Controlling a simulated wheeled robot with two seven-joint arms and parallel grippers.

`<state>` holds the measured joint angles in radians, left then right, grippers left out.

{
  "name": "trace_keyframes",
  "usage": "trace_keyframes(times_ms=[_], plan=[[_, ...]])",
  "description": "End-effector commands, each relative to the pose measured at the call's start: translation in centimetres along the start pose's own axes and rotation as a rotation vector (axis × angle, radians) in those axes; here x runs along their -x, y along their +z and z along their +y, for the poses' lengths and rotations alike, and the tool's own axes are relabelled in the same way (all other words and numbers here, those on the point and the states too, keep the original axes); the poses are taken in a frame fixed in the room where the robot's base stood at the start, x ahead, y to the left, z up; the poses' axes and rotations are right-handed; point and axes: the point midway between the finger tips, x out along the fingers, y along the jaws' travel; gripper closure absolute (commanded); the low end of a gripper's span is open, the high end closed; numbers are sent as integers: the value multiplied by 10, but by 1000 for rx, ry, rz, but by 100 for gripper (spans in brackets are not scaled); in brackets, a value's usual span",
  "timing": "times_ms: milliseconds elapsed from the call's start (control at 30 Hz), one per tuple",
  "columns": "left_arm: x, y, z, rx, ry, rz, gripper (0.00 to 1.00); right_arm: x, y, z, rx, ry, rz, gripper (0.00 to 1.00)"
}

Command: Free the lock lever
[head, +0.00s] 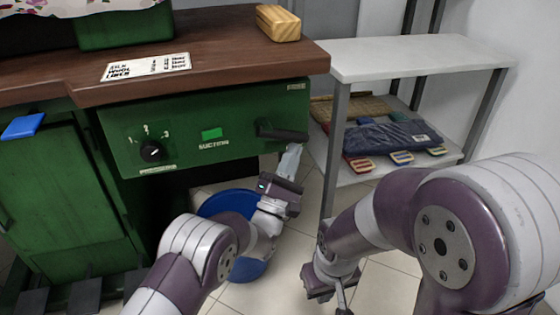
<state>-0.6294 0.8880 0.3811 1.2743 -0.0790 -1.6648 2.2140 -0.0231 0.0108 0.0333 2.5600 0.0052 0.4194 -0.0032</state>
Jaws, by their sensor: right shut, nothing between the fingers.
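The black lever (282,133) sticks out to the right from a dark mount on the right end of the green control panel (222,125). It lies nearly level, tilting slightly down to the right. I take it to be the lock lever. My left gripper (291,158) points up just below the lever's right end. Its grey fingers look close to the lever, but I cannot tell if they touch it or how far apart they are. My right gripper (343,303) is low, near the bottom edge, pointing down, shut and empty, well away from the lever.
A brown worktop (225,50) overhangs the panel, with a paper sign (147,66) and a wooden block (278,23) on it. A blue basin (229,203) is on the floor behind my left arm. A white shelf unit (420,58) holding folded dark cloth (388,135) stands at right.

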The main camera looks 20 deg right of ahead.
Motion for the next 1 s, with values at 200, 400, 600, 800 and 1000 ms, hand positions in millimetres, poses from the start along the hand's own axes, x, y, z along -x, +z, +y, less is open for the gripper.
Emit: trace_keyframes(times_ms=[200,400,600,800,1000], plan=[[-17,12,0,0,0,-2,100,10,-1,0,0,0,0,100],[-31,21,3,0,1,-2,100,16,-2,0,0,0,0,100],[-43,29,7,-1,2,-2,100,19,-2,0,0,0,0,100],[-52,36,12,43,65,-4,100,14,-2,0,0,0,0,100],[-60,40,21,74,114,-2,100,6,-1,0,0,0,0,100]])
